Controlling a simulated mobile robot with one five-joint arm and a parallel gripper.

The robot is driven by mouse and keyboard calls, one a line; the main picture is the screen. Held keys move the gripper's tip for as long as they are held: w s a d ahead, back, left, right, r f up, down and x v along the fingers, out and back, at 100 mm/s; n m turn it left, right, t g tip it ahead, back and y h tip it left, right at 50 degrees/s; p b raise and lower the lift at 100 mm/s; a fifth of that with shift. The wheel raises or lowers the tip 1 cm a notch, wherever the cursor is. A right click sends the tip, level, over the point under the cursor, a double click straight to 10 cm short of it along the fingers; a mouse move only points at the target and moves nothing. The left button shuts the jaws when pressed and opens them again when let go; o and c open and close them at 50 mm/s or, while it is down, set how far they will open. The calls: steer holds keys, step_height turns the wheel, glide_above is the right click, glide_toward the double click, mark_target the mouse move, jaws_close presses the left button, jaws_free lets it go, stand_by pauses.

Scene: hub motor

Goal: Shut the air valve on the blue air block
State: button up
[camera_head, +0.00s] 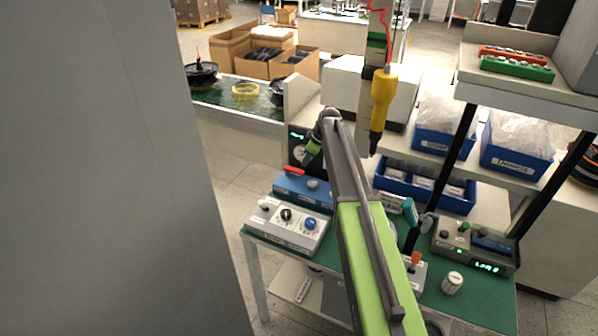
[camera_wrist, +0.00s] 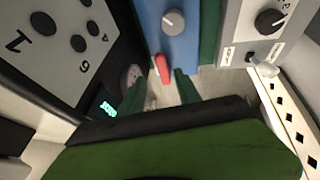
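The blue air block (camera_head: 318,198) stands at the back left of the green-topped bench, with a grey knob on its top. Its red valve lever (camera_head: 293,171) sticks out at the far left end. In the wrist view the blue block (camera_wrist: 180,48) is at top centre, and the red lever (camera_wrist: 163,68) points toward me. My gripper (camera_head: 311,152) hangs just above and behind the lever. In the wrist view its two green fingers (camera_wrist: 163,86) are apart, with the lever ahead of the gap. I cannot tell whether they touch it.
A white control box (camera_head: 287,228) with black and blue knobs stands in front of the block. A dark panel with a lit display (camera_wrist: 107,108) is close on the left in the wrist view. A yellow tool (camera_head: 382,100) hangs to the right. Blue bins (camera_head: 425,187) stand behind.

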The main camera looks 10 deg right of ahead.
mark_target(300, 171)
steer(key=b+x, duration=0.7)
steer(key=x, duration=0.3)
steer(key=shift+s+a+b, duration=0.1)
steer(key=shift+a+b, duration=0.1)
steer(key=shift+b, duration=0.2)
steer(key=shift+r, duration=0.2)
jaws_close()
steer(key=shift+s, duration=0.1)
stand_by(0.3)
